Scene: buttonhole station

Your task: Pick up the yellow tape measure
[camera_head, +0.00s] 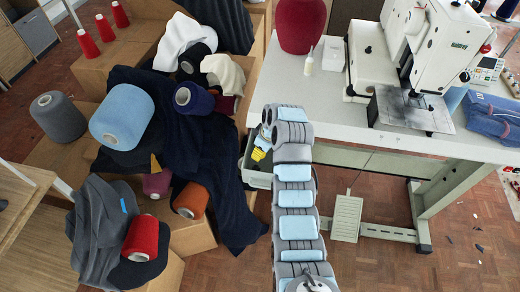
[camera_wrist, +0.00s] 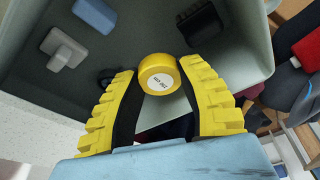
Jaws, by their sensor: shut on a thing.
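The yellow tape measure (camera_wrist: 158,72) is a round yellow piece with a white printed label, between the tips of my gripper (camera_wrist: 158,75) in the wrist view. The two yellow ribbed fingers close on it from both sides. Behind it is the inside of a grey-green bin (camera_wrist: 255,50). In the head view, my gripper (camera_head: 261,147) shows as small yellow patches at the bin (camera_head: 257,181), beside the table's left edge. My arm hides part of the bin there, and I cannot make out the tape measure in that view.
The bin also holds a grey block (camera_wrist: 64,50), a blue piece (camera_wrist: 95,15) and a black item (camera_wrist: 200,22). A white table (camera_head: 330,105) with a sewing machine (camera_head: 445,45) stands to the right. Thread cones and dark cloth (camera_head: 185,140) crowd the left.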

